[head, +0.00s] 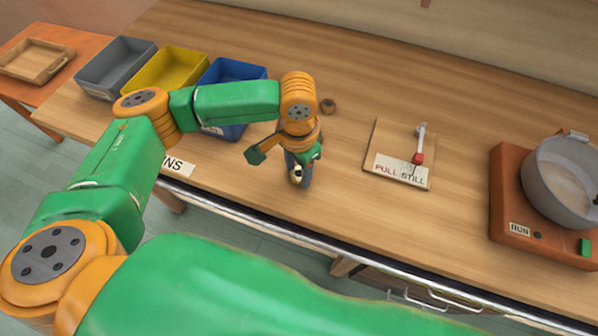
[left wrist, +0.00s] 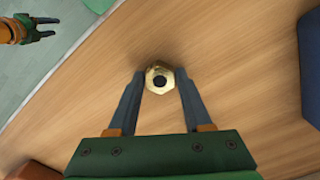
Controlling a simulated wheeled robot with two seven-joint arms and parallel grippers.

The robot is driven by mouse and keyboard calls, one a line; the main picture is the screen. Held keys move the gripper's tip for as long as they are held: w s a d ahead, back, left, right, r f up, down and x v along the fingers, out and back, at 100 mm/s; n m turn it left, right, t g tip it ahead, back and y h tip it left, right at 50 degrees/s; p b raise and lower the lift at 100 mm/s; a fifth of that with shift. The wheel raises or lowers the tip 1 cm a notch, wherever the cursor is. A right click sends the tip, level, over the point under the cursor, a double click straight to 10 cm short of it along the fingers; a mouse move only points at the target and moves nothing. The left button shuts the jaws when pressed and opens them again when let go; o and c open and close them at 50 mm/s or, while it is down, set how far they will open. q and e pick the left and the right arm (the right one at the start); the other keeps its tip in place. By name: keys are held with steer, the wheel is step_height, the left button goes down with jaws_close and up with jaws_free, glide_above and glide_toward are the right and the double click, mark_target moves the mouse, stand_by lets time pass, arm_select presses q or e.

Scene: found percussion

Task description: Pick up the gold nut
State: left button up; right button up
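The gold nut (left wrist: 155,88) is a hexagonal brass-coloured piece with a dark hole. It sits between the fingertips of my left gripper (left wrist: 160,78), with a finger against each side. In the head view my left gripper (head: 299,174) points down near the table's front edge, and a bit of the nut's gold shows at its fingertips. I cannot tell whether the nut touches the table. My right gripper (left wrist: 42,29) shows in the left wrist view's top left corner, fingers apart and empty, over the floor.
Grey (head: 117,66), yellow (head: 165,69) and blue (head: 233,70) bins stand at the back left. A small brown round thing (head: 328,105) lies behind my left gripper. A board with a red-tipped lever (head: 418,157) and a pot (head: 562,180) on an orange base stand to the right.

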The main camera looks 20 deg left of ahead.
arm_select(q)
steer(key=shift+s, duration=0.1)
jaws_close()
steer(key=shift+r, duration=0.15)
